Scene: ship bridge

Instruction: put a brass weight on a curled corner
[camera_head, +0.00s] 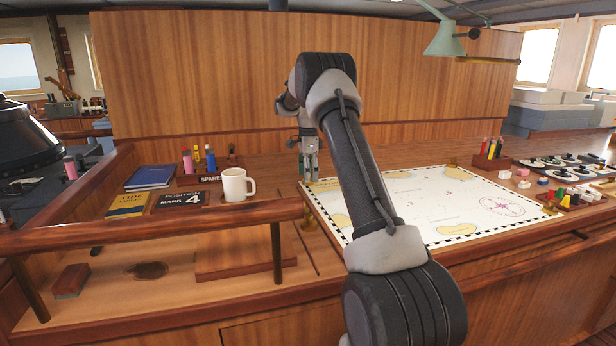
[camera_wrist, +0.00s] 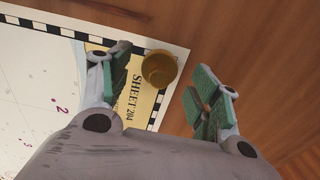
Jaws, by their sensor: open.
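The chart (camera_head: 405,200) lies on the wooden desk, a white sheet with a checkered border. In the wrist view, a round brass weight (camera_wrist: 160,69) sits at the chart's corner beside the label "SHEET 204" (camera_wrist: 131,98). My gripper (camera_head: 309,180) is at the chart's far left corner, pointing down. Its fingers are open and empty, with the weight showing between and beyond the tips. That corner looks flat around the weight. My arm hides part of the chart.
A wooden rail (camera_head: 180,234) runs along the left front. Pen holder (camera_head: 490,157) and small coloured pieces (camera_head: 565,197) are right. A wooden panel (camera_head: 200,80) rises behind.

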